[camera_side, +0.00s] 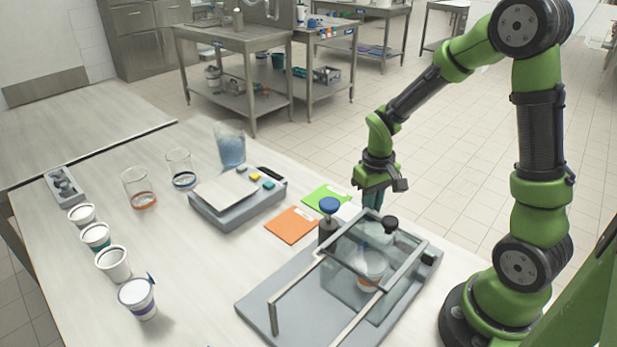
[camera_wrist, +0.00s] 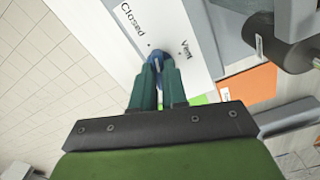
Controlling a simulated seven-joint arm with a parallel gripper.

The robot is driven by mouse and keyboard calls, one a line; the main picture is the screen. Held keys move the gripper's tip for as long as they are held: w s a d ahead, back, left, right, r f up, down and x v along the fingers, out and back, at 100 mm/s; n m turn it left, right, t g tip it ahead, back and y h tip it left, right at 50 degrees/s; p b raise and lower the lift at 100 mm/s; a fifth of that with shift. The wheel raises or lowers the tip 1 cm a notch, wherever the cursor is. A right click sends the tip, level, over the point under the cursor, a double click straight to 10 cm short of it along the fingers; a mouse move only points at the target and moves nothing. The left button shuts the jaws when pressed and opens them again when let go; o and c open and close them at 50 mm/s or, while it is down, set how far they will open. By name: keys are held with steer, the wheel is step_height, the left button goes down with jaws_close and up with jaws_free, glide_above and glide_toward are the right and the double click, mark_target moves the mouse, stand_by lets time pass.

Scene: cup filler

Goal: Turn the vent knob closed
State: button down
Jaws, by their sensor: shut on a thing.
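The vent knob (camera_wrist: 156,59) is small and blue on a white panel (camera_wrist: 183,28) printed "Closed" and "Vent". Dots sit beside the words. My gripper (camera_wrist: 156,70) is shut on the knob, with one dark green finger on each side. The fingers hide most of the knob, so I cannot tell which mark it points at. In the side view my gripper (camera_side: 372,200) points down behind the glass-lidded filler (camera_side: 258,305). The knob is hidden there, and only part of the white panel (camera_side: 348,211) shows.
A blue-capped dark cylinder (camera_side: 328,228) and a black lid knob (camera_side: 390,224) stand close to my gripper. A cup (camera_side: 370,268) is under the glass. Orange (camera_side: 292,225) and green (camera_side: 325,197) cards lie left of it. A scale (camera_side: 235,205), beakers and several cups stand further left.

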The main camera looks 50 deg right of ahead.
steer(key=shift+n, duration=1.7)
steer(key=c, duration=1.2)
jaws_free()
steer(key=shift+o, duration=0.2)
steer(key=shift+r, duration=0.1)
step_height(320, 180, up, 17)
